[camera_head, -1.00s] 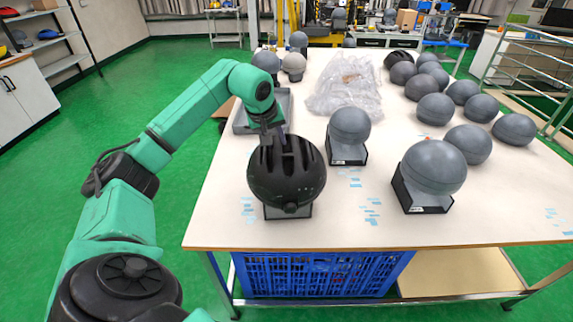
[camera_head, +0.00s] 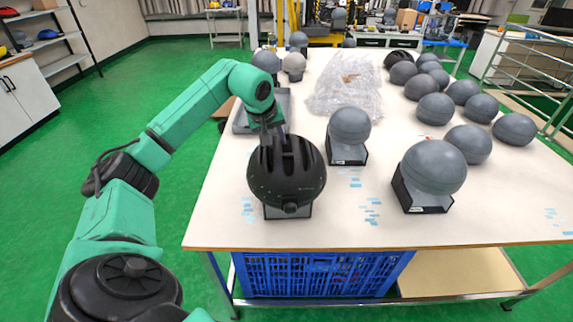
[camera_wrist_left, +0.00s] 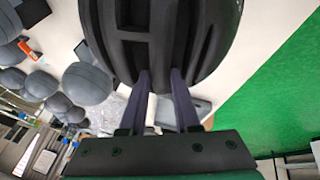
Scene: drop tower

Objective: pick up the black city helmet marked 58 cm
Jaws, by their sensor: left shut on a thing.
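A black vented helmet (camera_head: 286,172) sits over a small stand (camera_head: 289,211) near the front left of the table. No size mark on it can be read. My left gripper (camera_head: 272,135) reaches its far side from behind and is shut on the helmet's shell at the vents. In the left wrist view the helmet (camera_wrist_left: 163,35) fills the top, with the two fingers of my left gripper (camera_wrist_left: 160,85) at its slots. The fingertips are partly hidden by the shell. My right gripper is not in view. Another black helmet (camera_head: 399,59) lies at the back right of the table.
Grey headforms on stands (camera_head: 348,126) (camera_head: 434,168) stand to the right of the helmet. Several loose grey balls line the right side. A grey tray (camera_head: 243,122) lies behind my left wrist, and clear plastic wrap (camera_head: 345,88) covers the middle. A blue crate (camera_head: 312,274) is below.

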